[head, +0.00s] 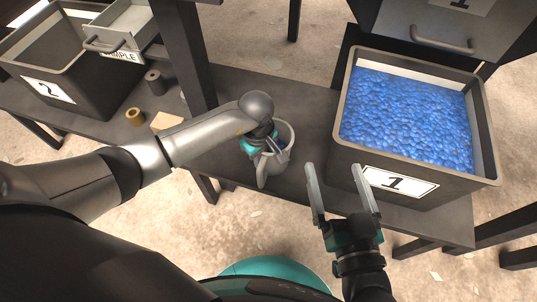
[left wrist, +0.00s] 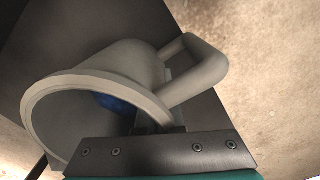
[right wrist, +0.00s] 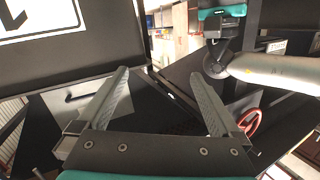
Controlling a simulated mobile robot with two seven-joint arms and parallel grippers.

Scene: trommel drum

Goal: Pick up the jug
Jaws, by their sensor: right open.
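The pale grey jug (head: 287,137) is in the middle of the head view, over the dark bench, with its handle towards me. It fills the left wrist view (left wrist: 85,85), its mouth facing the camera and some blue material (left wrist: 115,102) inside. My left gripper (head: 266,152) is at the jug, by its rim and handle. Its fingers are mostly hidden by the jug, so I cannot tell whether they are closed on it. My right gripper (head: 338,190) is open and empty, in front of bin 1 and apart from the jug.
Bin 1 (head: 340,128), full of blue pellets, stands right of the jug. Bin 2 (head: 95,105) and a sample drawer (head: 125,27) are at the left. Small cylinders (head: 135,117) lie on the bench (head: 225,85). A dark bench post (head: 190,55) rises behind my left arm.

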